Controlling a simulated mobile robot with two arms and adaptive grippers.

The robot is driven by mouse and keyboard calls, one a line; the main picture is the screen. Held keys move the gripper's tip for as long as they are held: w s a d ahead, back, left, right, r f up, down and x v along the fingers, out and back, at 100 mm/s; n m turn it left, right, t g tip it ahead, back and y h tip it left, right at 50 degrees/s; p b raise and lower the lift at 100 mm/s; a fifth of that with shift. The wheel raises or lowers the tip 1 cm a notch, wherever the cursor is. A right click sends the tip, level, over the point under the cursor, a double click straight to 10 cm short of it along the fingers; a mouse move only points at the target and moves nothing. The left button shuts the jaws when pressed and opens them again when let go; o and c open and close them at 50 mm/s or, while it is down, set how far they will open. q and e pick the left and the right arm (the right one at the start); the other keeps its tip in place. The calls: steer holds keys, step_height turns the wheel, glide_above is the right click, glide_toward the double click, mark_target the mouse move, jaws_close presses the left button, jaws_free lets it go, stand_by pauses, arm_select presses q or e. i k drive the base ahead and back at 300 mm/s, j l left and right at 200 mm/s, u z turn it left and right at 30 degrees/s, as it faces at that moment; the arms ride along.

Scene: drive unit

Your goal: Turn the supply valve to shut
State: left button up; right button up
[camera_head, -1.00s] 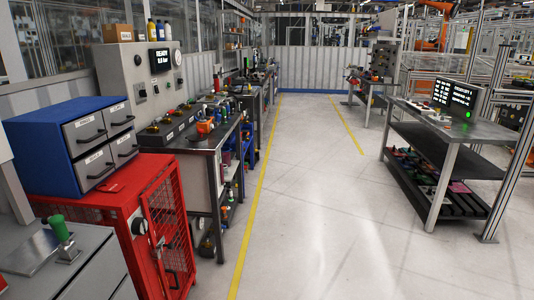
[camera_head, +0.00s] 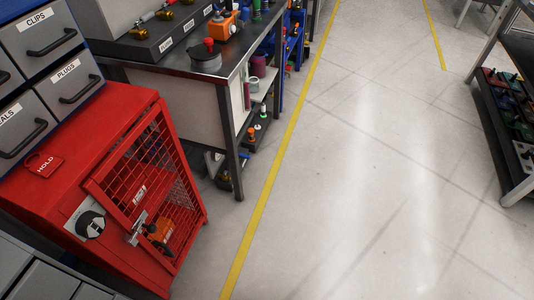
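No part is plainly labelled as the supply valve, so I cannot tell which one it is. A black rotary knob (camera_head: 91,225) on a pale plate sits on the front of the red cabinet (camera_head: 60,190). Behind the cabinet's red mesh door (camera_head: 150,185), an orange device (camera_head: 160,231) with a dark round part is partly hidden. A latch (camera_head: 137,228) is at the door's lower left edge, and the door looks closed. Brass fittings with coloured handles (camera_head: 187,2) stand on the bench at the top. Neither of my grippers is in view.
A red HOLD tag (camera_head: 45,165) lies on the cabinet. Grey drawers (camera_head: 70,85) stand on its left. A workbench (camera_head: 180,65) with an orange tool (camera_head: 222,24) stands behind. The floor (camera_head: 380,200) right of the yellow line (camera_head: 278,170) is clear up to a shelf rack (camera_head: 505,110).

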mark_target(248, 157)
steer(key=i+l+u, duration=0.45)
steer(key=i+l, duration=0.45)
steer(key=i, duration=0.2)
